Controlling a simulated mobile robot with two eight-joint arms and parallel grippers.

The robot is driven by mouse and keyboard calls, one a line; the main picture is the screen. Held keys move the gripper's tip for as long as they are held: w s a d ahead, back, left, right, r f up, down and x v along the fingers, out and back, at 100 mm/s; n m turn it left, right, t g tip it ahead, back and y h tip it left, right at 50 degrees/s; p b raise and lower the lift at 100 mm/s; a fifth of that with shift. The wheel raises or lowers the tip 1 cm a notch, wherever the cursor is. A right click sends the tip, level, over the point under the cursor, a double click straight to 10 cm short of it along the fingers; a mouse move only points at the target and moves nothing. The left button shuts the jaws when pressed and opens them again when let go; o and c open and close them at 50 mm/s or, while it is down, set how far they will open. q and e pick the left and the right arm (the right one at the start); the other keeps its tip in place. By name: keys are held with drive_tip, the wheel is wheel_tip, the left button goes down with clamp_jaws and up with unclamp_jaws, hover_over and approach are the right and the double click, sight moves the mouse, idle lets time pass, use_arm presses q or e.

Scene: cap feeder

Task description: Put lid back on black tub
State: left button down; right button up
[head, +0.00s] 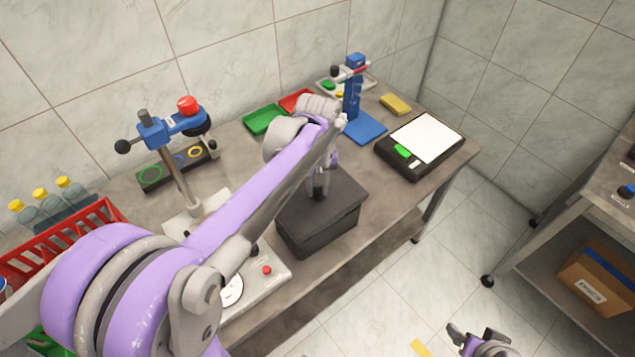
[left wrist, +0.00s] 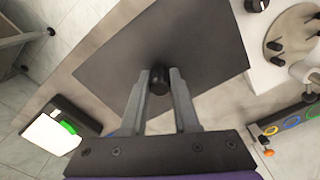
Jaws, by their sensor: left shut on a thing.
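The black tub (head: 312,238) stands on the bench near its front edge. Its dark flat lid (head: 342,193) lies over the tub's top, roughly lined up with the walls; I cannot tell whether it is fully seated. In the left wrist view the lid (left wrist: 205,50) is a large dark rectangle with a round black knob (left wrist: 159,82). My left gripper (head: 318,192) is above the lid, its fingers (left wrist: 159,75) shut on the knob. My right gripper (head: 478,338) is low at the bottom of the head view, away from the tub, with its fingers apart and empty.
A scale (head: 465,146) with a white plate stands right of the tub. A blue-based stand (head: 365,128) and green tray (head: 265,120) are behind. Left are a clamp stand (head: 180,170) and red crate (head: 100,214). Floor lies beyond the front edge.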

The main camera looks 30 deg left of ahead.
sight(317, 198)
use_arm(q)
drive_tip(key=shift+f, duration=0.75)
use_arm(e)
drive_tip(key=shift+s+f, duration=0.15)
drive_tip(key=shift+f, duration=0.4)
use_arm(q)
drive_tip(key=shift+w, duration=0.1)
drive_tip(key=shift+f+b, duration=0.3)
drive_tip(key=shift+b, duration=0.1)
use_arm(e)
drive_tip(key=shift+f, duration=0.25)
use_arm(q)
drive_tip(key=shift+f+b, duration=0.5)
drive_tip(key=shift+f, duration=0.25)
use_arm(e)
drive_tip(key=shift+s+f, duration=0.2)
drive_tip(key=shift+f, duration=0.35)
use_arm(q)
drive_tip(key=shift+f+m+b, duration=0.3)
drive_tip(key=shift+f, duration=0.25)
use_arm(e)
drive_tip(key=shift+s+f, duration=0.1)
drive_tip(key=shift+f, duration=0.3)
use_arm(q)
drive_tip(key=c, duration=0.6)
unclamp_jaws()
drive_tip(key=shift+o, duration=0.3)
